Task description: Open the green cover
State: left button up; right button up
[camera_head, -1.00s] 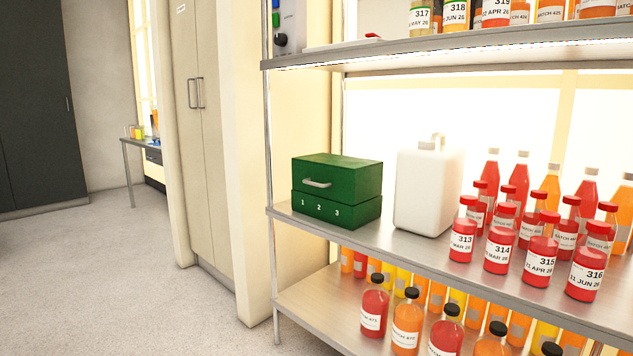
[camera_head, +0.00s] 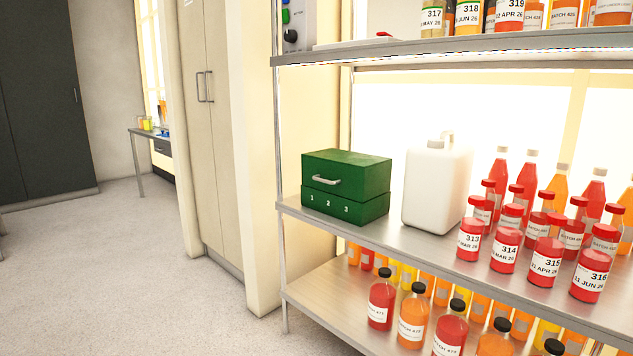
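A green box stands at the left end of the middle shelf. Its green cover (camera_head: 347,172) is the upper part, with a silver handle (camera_head: 326,180) on the front. The cover sits down on the lower part (camera_head: 343,208), which carries the numbers 1, 2 and 3. A thin dark seam runs between the two parts. Neither of my grippers is in view.
A white jug (camera_head: 436,188) stands close to the right of the box. Red bottles (camera_head: 505,250) fill the shelf's right side. The upper shelf edge (camera_head: 440,50) is above, a metal post (camera_head: 280,180) at the left. The floor (camera_head: 120,270) at left is clear.

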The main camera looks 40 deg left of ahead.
aim_at(361, 177)
jog(key=j, duration=1.3)
jog(key=i+j, duration=0.1)
jog(key=j, duration=1.2)
jog(key=k+u, duration=0.05)
